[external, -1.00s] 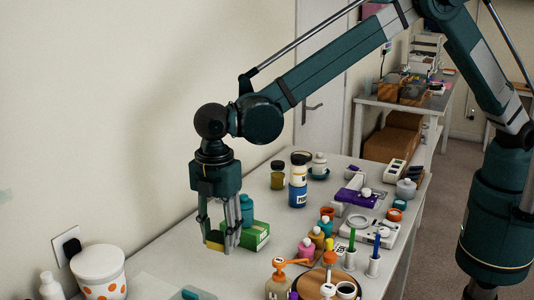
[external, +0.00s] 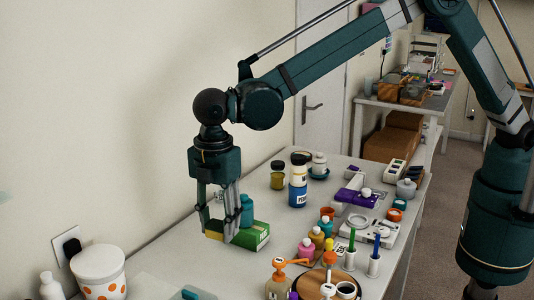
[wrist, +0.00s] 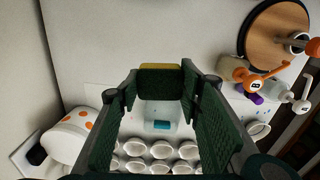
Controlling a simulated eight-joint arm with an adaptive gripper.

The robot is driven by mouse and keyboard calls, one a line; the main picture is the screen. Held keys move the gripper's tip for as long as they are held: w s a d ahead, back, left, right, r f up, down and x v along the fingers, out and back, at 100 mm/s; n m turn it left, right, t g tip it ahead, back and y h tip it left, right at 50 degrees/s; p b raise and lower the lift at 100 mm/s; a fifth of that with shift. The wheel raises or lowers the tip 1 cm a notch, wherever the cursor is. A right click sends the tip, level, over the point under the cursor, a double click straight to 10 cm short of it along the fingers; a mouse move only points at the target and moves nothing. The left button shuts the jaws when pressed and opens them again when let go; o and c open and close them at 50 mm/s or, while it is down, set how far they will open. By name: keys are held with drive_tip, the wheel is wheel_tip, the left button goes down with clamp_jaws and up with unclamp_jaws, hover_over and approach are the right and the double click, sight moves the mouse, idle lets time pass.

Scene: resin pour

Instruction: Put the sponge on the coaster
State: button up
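The sponge, a dark green pad with a yellow edge, sits between the fingertips of my gripper (wrist: 160,84) in the wrist view, where its yellow edge (wrist: 160,66) shows. In the external view the sponge shows as a small yellow patch (external: 214,235) at the fingertips of my gripper (external: 222,235). My gripper is shut on it and points down, in front of a green box (external: 252,236). I cannot tell for certain which thing is the coaster; a round wooden board (wrist: 262,48) is at the upper right of the wrist view.
A teal bottle (external: 247,209) stands behind the green box. Several bottles, cups and pens crowd the right side of the table. A spotted white tub (external: 100,272) is at the front left. Several white cups (wrist: 160,150) sit below my gripper in the wrist view.

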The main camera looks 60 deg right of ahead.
sight(221, 218)
wheel_tip(221, 218, up, 3)
drive_tip(key=shift+r, duration=0.1)
drive_tip(key=shift+w+d+r, duration=0.2)
drive_tip(key=shift+w+d, duration=0.2)
drive_tip(key=shift+d, duration=0.15)
drive_tip(key=w+d+m, duration=0.3)
drive_tip(key=w+d, duration=0.3)
drive_tip(key=d, duration=0.8)
drive_tip(key=w+d+m, duration=0.4)
drive_tip(key=w+d, duration=0.2)
drive_tip(key=d, duration=0.8)
drive_tip(key=w+d+m, duration=0.3)
drive_tip(key=w+d, duration=0.4)
drive_tip(key=d, duration=0.7)
drive_tip(key=s+d+m, duration=0.2)
drive_tip(key=d+m, duration=0.3)
drive_tip(key=d, duration=1.5)
drive_tip(key=s+d+m, duration=0.2)
drive_tip(key=d+m, duration=0.2)
drive_tip(key=d, duration=1.7)
drive_tip(key=shift+f+b, duration=0.4)
drive_tip(key=shift+f, duration=2.15)
drive_tip(key=shift+w+f, duration=0.1)
